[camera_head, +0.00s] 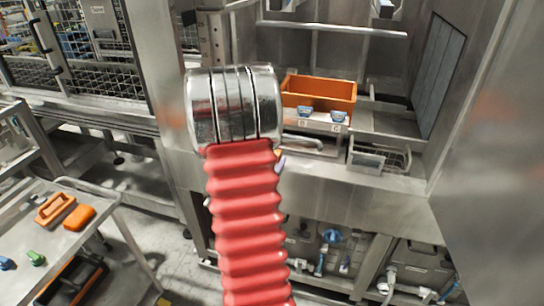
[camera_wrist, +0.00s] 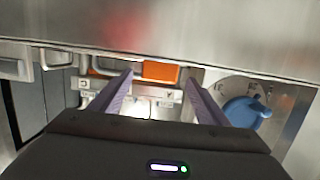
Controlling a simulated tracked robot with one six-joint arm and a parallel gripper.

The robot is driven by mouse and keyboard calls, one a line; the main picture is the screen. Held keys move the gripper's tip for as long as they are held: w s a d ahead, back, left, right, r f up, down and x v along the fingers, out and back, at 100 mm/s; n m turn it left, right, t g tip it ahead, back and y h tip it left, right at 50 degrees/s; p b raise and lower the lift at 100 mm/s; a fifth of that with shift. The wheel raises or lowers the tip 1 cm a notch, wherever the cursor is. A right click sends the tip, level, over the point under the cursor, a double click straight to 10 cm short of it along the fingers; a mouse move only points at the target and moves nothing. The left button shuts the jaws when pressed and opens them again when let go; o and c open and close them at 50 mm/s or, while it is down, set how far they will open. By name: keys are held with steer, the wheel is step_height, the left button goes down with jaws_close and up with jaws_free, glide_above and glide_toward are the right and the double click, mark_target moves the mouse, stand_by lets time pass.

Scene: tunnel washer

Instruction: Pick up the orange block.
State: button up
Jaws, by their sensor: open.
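In the head view, a rounded orange block (camera_head: 79,217) lies on the grey cart top (camera_head: 100,203) at the lower left. An orange piece with a handle-like opening (camera_head: 55,208) lies just left of it. My gripper (camera_wrist: 159,77) is open, its two purple-grey fingers spread with nothing held between them. In the wrist view, an orange patch (camera_wrist: 161,71) shows beyond the fingertips; I cannot tell which object it belongs to. In the head view my arm hides most of the gripper, which is over by the steel machine, well right of the cart.
An orange bin (camera_head: 330,92) stands in the machine's recess, with blue-and-white items (camera_head: 305,111) before it. A wire basket (camera_head: 380,157) is at the recess's front right. Small green (camera_head: 36,257) and blue (camera_head: 6,263) pieces lie on the cart. A blue knob (camera_wrist: 245,112) shows in the wrist view.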

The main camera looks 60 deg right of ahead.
steer(key=shift+f+x, duration=0.1)
steer(key=shift+x, duration=1.25)
steer(key=shift+f+x, duration=0.15)
steer(key=shift+x, duration=1.15)
steer(key=shift+c, duration=0.6)
steer(key=c, duration=1.1)
